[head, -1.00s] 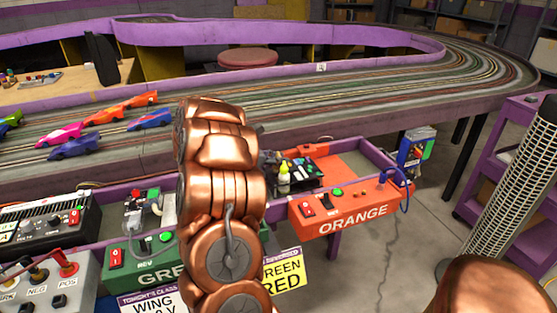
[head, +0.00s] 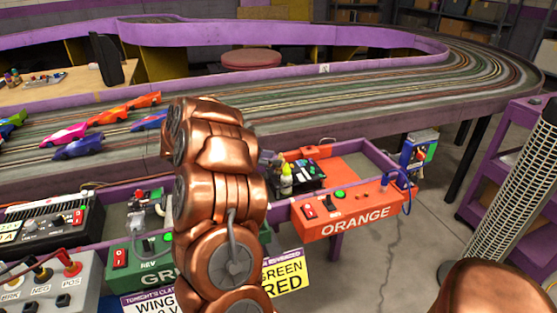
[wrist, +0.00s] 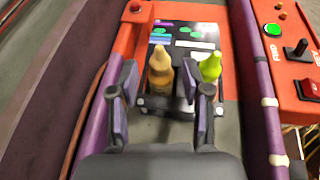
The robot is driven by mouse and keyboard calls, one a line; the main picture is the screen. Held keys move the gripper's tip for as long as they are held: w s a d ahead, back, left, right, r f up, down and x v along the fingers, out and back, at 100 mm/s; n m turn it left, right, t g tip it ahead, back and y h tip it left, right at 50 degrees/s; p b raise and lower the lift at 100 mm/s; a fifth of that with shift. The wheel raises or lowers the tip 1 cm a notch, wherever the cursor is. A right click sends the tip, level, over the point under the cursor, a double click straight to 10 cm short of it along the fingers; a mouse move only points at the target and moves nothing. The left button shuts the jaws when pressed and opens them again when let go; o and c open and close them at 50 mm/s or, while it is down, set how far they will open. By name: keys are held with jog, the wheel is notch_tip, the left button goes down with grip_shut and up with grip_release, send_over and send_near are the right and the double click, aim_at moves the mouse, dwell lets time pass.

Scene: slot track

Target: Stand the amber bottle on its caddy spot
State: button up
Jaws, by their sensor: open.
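In the wrist view the amber bottle (wrist: 160,70) stands upright at the near left part of the black caddy (wrist: 196,44). My gripper (wrist: 158,98) is open, with one finger on each side of the amber bottle and gaps showing; I cannot tell if it touches. A yellow-green bottle (wrist: 211,67) stands just right of the right finger. The bottle bases are partly hidden, so the exact spot is unclear.
The caddy sits in an orange bay with a purple rail (wrist: 254,90) on the right and a purple wall on the left. An orange control box (head: 350,214) with switches is on the right. The slot track with several cars runs behind.

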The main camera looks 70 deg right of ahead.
jog(key=v, duration=0.7)
jog(key=shift+w+a, duration=0.3)
jog(key=shift+r, duration=0.15)
